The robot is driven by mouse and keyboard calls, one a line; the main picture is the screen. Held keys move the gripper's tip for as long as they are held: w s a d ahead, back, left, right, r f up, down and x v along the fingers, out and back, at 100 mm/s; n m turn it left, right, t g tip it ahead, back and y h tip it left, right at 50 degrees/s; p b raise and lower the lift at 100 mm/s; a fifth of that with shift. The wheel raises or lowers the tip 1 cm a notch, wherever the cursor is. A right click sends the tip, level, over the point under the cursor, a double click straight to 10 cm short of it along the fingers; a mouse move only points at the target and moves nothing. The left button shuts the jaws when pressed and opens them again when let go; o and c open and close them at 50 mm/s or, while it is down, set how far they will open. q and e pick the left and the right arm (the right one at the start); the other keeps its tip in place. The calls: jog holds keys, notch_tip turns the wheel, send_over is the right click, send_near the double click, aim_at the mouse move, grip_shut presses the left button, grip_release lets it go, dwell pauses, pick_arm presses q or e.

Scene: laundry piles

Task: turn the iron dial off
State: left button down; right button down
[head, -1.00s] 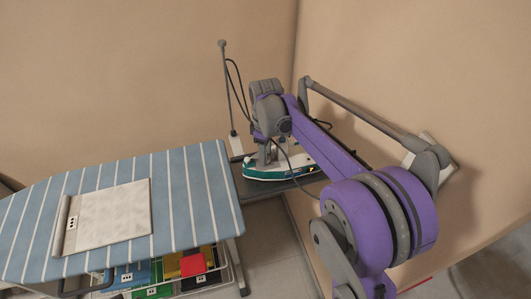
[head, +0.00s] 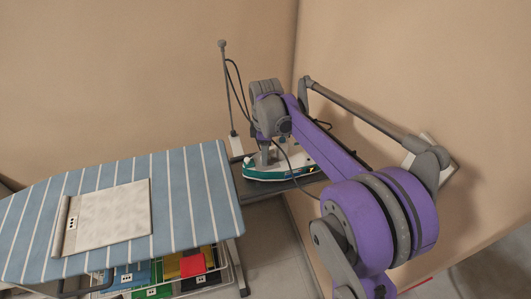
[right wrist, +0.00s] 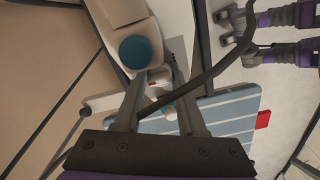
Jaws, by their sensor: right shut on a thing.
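The iron (head: 262,174), white with a dark green lower edge, stands on a dark grey rest at the right end of the ironing board. My right gripper (head: 266,154) reaches down onto it from above, and my wrist hides most of its top. In the right wrist view the two grey fingers of the right gripper (right wrist: 163,78) are close together at their tips, shut on a small part of the iron. The dial cannot be clearly made out between them. A dark cord crosses in front. My left gripper is not seen in the head view.
The blue striped ironing board (head: 190,190) carries a folded pale cloth (head: 115,212). Below it a wire rack holds several coloured folded items (head: 170,266). A thin upright pole (head: 228,85) with a cord stands behind the iron. Walls close in behind and to the right.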

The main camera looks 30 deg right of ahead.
jog(key=c, duration=0.5)
grip_release()
notch_tip(320, 180, up, 11)
jog(key=shift+f+p, duration=0.1)
jog(key=shift+p, duration=0.25)
jog(key=s+a+f+m+t, duration=0.1)
jog(key=s+a+f+m, duration=0.2)
jog(key=s, duration=0.4)
jog(key=s+a+f+m+t, duration=0.2)
jog(key=s+a+f+m, duration=0.2)
jog(key=s, duration=0.3)
jog(key=s+a+f+m+t, duration=0.2)
jog(key=s+a+f+m, duration=0.1)
jog(key=s+f, duration=0.3)
jog(key=shift+s+a+m, duration=0.35)
jog(key=shift+s+m, duration=0.15)
jog(key=shift+s, duration=0.1)
